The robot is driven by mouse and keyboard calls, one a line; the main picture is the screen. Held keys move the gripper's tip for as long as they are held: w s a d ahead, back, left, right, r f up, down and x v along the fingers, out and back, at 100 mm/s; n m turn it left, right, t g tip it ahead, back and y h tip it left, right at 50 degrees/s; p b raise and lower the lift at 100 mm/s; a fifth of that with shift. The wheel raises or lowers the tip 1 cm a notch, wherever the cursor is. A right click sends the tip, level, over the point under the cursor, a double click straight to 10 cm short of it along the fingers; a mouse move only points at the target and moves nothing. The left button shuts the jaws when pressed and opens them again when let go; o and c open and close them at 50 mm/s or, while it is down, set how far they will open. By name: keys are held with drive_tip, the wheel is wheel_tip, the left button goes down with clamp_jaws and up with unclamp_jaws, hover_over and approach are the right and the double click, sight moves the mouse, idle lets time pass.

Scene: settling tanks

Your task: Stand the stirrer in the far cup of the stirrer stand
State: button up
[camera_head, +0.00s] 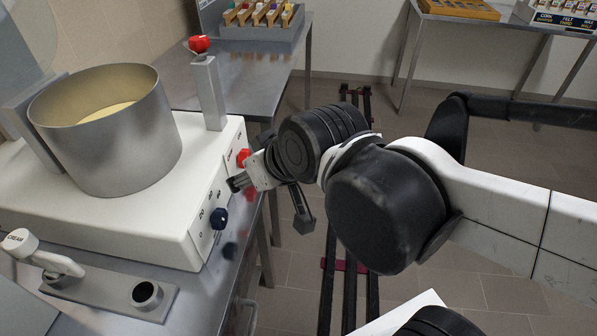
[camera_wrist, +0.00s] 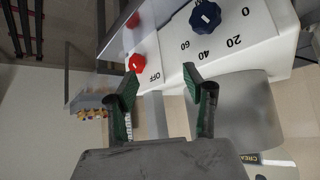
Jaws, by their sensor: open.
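A white handle with a round top labelled CREAM (camera_head: 20,242) leans over the left end of a grey metal plate (camera_head: 95,297) at the lower left of the head view. I take it for the stirrer, but cannot tell for sure. An open dark cup (camera_head: 147,293) stands at the plate's right end; the plate looks like the stirrer stand. The stirrer's lower end and any other cup are not clear. My gripper (camera_wrist: 163,85) is open and empty in the wrist view. In the head view it (camera_head: 240,182) is beside the machine's front panel, away from the stand.
A white machine (camera_head: 110,210) carries a steel pot (camera_head: 120,135) with pale yellow contents. Its front has a red knob (camera_wrist: 137,62) and a dark blue knob (camera_wrist: 205,16). A grey post with a red ball (camera_head: 200,44) rises behind. A rack (camera_head: 262,33) stands on the back table.

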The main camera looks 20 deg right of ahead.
drive_tip(key=s+d+f+m+g+h, duration=0.1)
drive_tip(key=s+d+m+h, duration=0.1)
drive_tip(key=d, duration=0.7)
drive_tip(key=shift+s+d+m+h, duration=0.3)
drive_tip(key=shift+s+m, duration=0.3)
drive_tip(key=shift+s, duration=0.45)
